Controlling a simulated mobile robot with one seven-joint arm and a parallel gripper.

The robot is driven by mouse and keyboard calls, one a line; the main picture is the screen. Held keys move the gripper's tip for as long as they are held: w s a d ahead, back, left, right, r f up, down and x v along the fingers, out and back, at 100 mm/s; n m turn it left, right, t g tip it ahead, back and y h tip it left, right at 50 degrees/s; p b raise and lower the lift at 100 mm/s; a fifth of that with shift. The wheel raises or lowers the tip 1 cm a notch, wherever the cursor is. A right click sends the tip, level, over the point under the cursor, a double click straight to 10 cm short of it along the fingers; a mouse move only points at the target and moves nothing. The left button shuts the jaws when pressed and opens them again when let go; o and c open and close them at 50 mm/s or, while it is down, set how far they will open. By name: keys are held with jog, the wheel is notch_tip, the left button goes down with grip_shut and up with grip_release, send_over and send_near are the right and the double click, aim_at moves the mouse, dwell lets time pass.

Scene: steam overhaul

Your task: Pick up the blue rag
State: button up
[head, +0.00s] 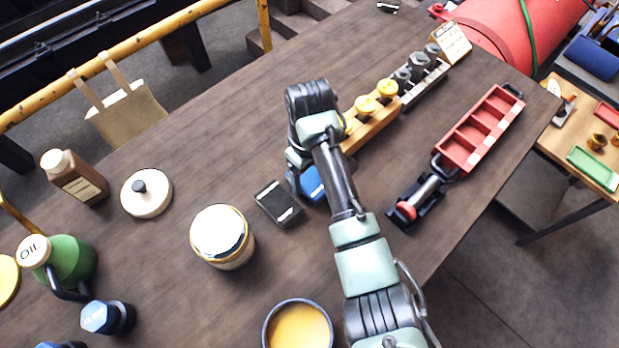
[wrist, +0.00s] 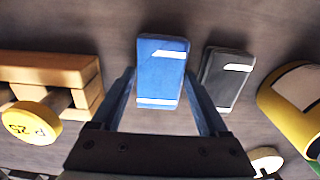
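The blue rag (wrist: 161,68) is a flat, folded blue block with white stripes, lying on the table. In the wrist view it sits between the two fingers of my gripper (wrist: 166,100), which are spread with a finger on each side of it. A gap shows beside the rag, so the gripper does not look closed on it. In the head view the rag (head: 313,184) is partly hidden behind my arm, and my gripper there is mostly hidden too.
A black folded rag (head: 279,204) lies just beside the blue one. A wooden rack (head: 372,126) with yellow-topped pieces stands on the other side. A lidded tin (head: 221,238), a bowl (head: 297,325) and a red tray (head: 480,130) are also on the table (head: 230,130).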

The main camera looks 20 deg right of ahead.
aim_at(310, 178)
jog(key=c, duration=0.9)
jog(key=shift+o, duration=0.2)
notch_tip(310, 178, up, 9)
jog(key=shift+f+p, duration=0.15)
jog(key=shift+p, duration=0.2)
jog(key=shift+r+p, duration=0.75)
